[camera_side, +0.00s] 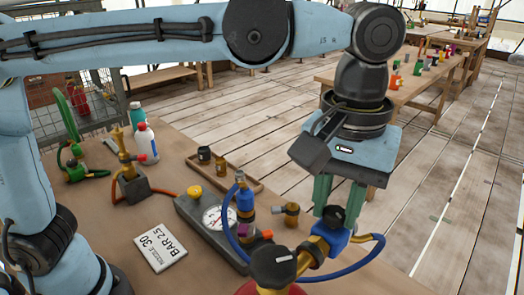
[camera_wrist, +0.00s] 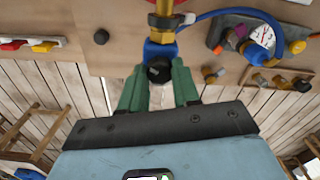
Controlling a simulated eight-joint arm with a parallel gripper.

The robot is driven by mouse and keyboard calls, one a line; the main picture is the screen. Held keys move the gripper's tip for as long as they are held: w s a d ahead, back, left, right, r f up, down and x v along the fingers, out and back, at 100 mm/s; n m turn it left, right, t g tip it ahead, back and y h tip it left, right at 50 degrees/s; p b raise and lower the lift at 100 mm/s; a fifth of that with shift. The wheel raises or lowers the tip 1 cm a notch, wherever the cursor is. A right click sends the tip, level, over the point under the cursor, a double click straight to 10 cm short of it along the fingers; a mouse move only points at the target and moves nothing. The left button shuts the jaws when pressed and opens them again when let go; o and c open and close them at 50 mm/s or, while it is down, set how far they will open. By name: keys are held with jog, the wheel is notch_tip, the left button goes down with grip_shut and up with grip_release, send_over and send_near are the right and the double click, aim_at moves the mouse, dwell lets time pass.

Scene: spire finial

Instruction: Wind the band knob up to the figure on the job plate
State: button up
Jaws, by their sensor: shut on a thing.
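The job plate (camera_side: 160,247) lies on the bench and reads "NOZZLE 30" and "BAR 2.5". The band knob (camera_side: 333,216) appears to be the small black knob on the blue fitting of a brass pipe. In the wrist view, the knob (camera_wrist: 158,70) sits between my two green fingers. My gripper (camera_side: 338,205) points down and is shut on it. The round gauge (camera_side: 216,217) has a white dial on a grey block; its needle is too small to read. A blue hose (camera_side: 362,240) loops by the pipe.
A larger black knob with a white mark (camera_side: 273,265) stands in front, over a red body. The bench's front left is mostly clear.

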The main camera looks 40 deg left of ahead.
aim_at(336, 211)
jog(key=shift+n, duration=1.6)
jog(key=o, duration=1.1)
jog(key=shift+c, duration=0.2)
jog(key=shift+r, duration=0.1)
notch_tip(336, 211, up, 12)
